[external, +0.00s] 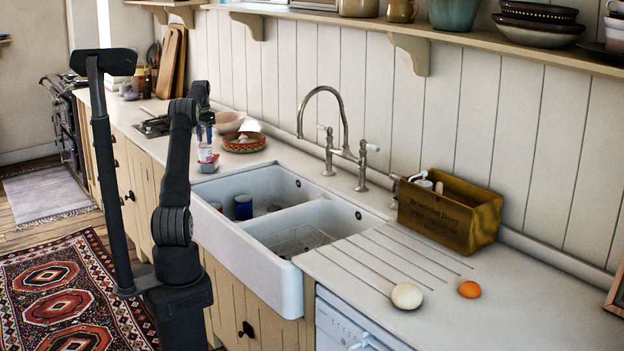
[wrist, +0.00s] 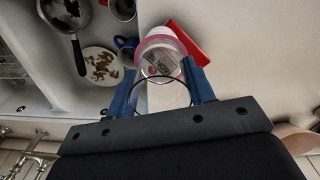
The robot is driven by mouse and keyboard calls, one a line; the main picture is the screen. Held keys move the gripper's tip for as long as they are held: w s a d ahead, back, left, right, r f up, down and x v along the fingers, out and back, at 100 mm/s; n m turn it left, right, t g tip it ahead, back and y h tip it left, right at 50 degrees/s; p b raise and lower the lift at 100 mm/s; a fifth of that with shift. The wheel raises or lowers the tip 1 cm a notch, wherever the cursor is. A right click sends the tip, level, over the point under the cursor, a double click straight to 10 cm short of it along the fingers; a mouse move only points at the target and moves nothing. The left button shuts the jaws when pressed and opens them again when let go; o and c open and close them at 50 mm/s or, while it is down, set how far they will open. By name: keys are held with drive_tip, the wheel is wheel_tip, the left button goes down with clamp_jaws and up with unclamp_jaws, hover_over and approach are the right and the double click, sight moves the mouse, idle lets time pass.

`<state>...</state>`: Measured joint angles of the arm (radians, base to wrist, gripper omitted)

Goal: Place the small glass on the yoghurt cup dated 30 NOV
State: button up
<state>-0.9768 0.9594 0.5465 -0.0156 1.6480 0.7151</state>
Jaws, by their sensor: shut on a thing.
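My gripper (wrist: 160,88) has its blue fingers shut on the small glass (wrist: 163,104), a clear thing whose dark round rim shows between them in the wrist view. Just beyond the glass is a pale yoghurt cup (wrist: 159,32) with a pink-red edge. Small lettering, seemingly ending in NOV, shows through the glass; the full date is too small to read surely. In the external view my gripper (external: 205,128) points down above the white cup (external: 205,153) on the counter left of the sink. I cannot tell whether glass and cup touch.
A red packet or box (wrist: 187,42) lies beside the cup. The white double sink (external: 262,268) holds a pan (wrist: 78,50), a plate (wrist: 101,66) and mugs. A patterned bowl (external: 243,143) stands behind the cup. A wooden box (external: 450,215) and two eggs are far right.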

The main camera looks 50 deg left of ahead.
drive_tip(key=shift+f, duration=0.1)
drive_tip(key=o, duration=1.1)
drive_tip(key=shift+f, duration=0.1)
drive_tip(key=shift+a+r, duration=0.1)
drive_tip(key=shift+r, duration=3.85)
drive_tip(key=shift+f, duration=0.1)
wheel_tip(320, 180, down, 8)
drive_tip(key=shift+r, duration=0.15)
wheel_tip(320, 180, up, 3)
drive_tip(key=shift+r, duration=0.7)
